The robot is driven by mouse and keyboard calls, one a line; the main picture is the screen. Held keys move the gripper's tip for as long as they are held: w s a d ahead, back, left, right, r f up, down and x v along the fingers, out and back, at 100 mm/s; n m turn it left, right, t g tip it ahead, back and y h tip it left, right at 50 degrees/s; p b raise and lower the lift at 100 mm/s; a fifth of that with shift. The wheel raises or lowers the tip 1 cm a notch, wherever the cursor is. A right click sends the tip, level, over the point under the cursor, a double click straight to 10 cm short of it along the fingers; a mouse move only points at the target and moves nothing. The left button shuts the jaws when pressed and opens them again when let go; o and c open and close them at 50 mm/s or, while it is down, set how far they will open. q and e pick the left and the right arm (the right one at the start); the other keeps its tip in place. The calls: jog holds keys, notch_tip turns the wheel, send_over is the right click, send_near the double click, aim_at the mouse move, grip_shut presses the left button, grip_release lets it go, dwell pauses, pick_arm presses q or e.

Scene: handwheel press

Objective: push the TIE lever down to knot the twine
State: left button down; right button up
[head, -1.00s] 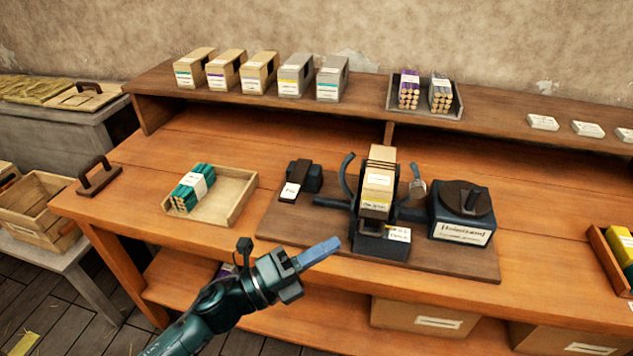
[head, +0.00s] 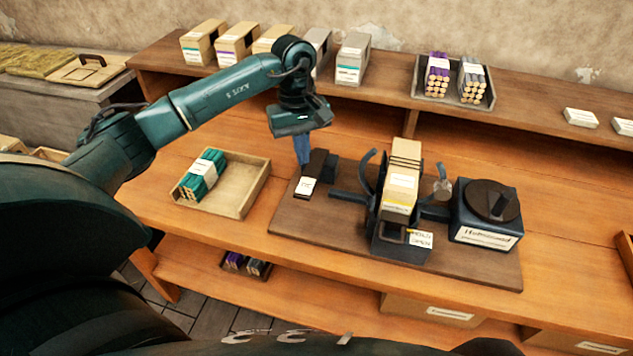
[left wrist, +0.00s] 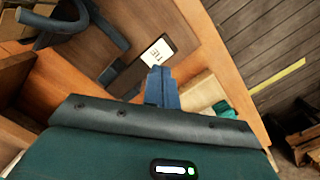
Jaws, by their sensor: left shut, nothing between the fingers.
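The TIE lever (head: 319,164) is a dark bar on a dark block at the left end of the press's brown baseboard, with a white label in front. In the left wrist view the label reads TIE, beside the dark lever (left wrist: 131,76). My left gripper (head: 303,164) points down at the lever's left side, its blue fingers shut and empty. In the left wrist view the fingertips (left wrist: 161,72) are close to the lever; I cannot tell if they touch it. The press (head: 401,190) holds a tan stack. My right gripper is not in view.
A wooden tray (head: 238,195) with a teal bundle stands left of the baseboard. A dark box with a round knob (head: 490,207) stands right of the press. The shelf behind carries several boxes (head: 353,58) and a tray of bundles.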

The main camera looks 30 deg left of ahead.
aim_at(304, 188)
pick_arm(q)
jog(key=shift+a+r, duration=0.2)
jog(key=shift+a, duration=0.05)
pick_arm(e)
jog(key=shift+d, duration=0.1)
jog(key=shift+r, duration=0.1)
pick_arm(q)
jog(key=shift+d+f, duration=0.1)
jog(key=shift+f, duration=0.5)
jog(key=f, duration=0.5)
jog(key=shift+s+d, duration=0.15)
jog(key=shift+d, duration=0.05)
jog(key=shift+f, duration=0.4)
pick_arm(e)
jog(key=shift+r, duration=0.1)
